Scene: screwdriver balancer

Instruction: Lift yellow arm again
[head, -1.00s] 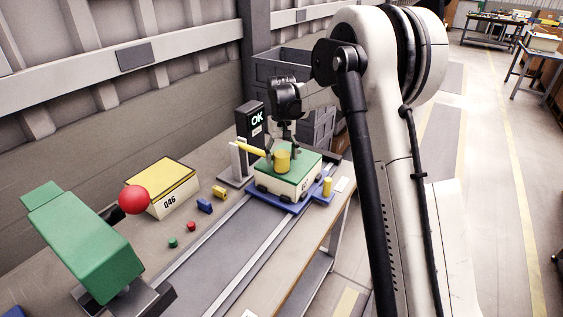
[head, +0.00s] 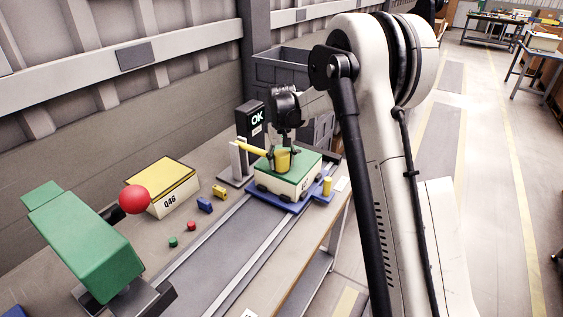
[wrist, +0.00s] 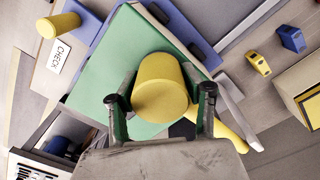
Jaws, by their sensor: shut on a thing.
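The yellow arm (head: 250,147) is a bar that runs from a white post (head: 237,162) down to a yellow cylinder (head: 283,160) over the green-topped box (head: 301,177). In the wrist view the cylinder (wrist: 163,86) shows large between my fingers, and part of the yellow arm (wrist: 232,130) shows at lower right, partly behind my gripper. My gripper (head: 283,150) points down with a finger on each side of the cylinder, shut on it; it also shows in the wrist view (wrist: 160,100). The cylinder looks low, at the green top; whether it touches is unclear.
The box sits on a blue carriage (head: 262,195) on rails. A yellow-topped box (head: 170,190), small blocks and a green block (head: 85,240) with a red ball (head: 134,199) lie left. A small yellow cylinder (head: 327,187) stands right.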

